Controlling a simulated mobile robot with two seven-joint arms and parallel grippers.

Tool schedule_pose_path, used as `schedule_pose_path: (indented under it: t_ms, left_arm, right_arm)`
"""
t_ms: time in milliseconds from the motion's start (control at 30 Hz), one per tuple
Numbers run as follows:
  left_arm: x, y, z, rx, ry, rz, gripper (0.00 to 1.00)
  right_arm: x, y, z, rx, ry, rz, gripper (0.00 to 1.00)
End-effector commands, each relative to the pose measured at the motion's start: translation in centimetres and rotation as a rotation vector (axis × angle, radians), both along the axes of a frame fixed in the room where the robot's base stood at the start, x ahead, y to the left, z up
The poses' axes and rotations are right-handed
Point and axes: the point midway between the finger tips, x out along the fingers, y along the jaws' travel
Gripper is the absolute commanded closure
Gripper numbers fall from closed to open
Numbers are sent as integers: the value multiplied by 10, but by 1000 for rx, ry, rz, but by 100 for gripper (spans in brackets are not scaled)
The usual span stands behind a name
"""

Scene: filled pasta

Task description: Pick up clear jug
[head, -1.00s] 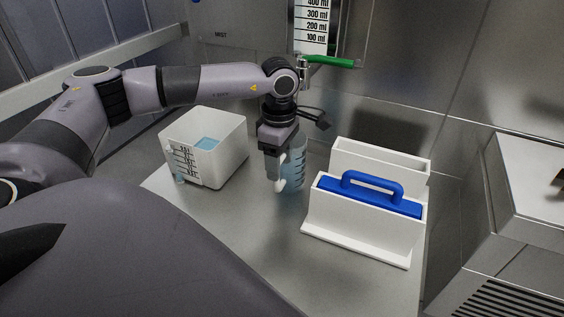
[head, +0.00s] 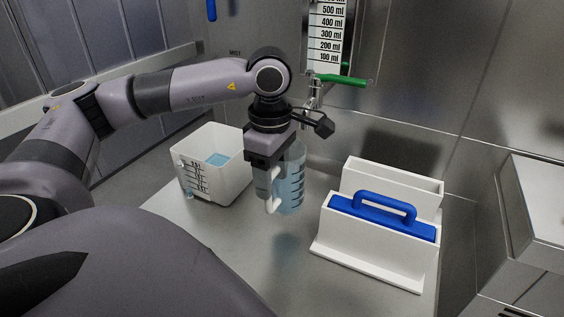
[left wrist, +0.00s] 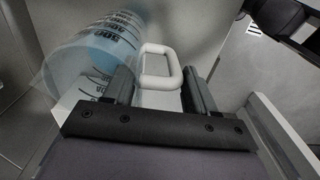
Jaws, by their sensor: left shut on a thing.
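The clear jug (head: 292,188) has dark graduation marks, bluish clear sides and a white handle. It hangs upright just above the counter, with a faint reflection below it. My left gripper (head: 270,188) comes down from above at the jug's left side and is shut on the handle. In the left wrist view the white handle (left wrist: 160,50) sits between the two fingers of the gripper (left wrist: 160,82), and the jug body (left wrist: 85,60) is to the left. The fingers partly cover the handle. My right gripper is not in view.
A white container (head: 232,182) with scale marks and bluish liquid stands left of the jug. A white holder (head: 372,252) with a blue-handled piece (head: 385,208) stands close on the right. A green-handled tap (head: 342,80) is on the wall behind. The front counter (head: 235,245) is clear.

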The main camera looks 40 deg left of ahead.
Motion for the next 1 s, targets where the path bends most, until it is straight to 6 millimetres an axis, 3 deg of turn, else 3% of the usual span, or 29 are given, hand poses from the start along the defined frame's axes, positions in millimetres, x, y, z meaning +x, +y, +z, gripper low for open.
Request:
schedule_pose_path:
  t_ms: [600,1000]
  left_arm:
    - [-92,-29,0,1,-4,0,100]
    - [-114,-36,0,0,-2,1,100]
  right_arm:
    - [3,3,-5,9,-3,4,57]
    - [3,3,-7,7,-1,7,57]
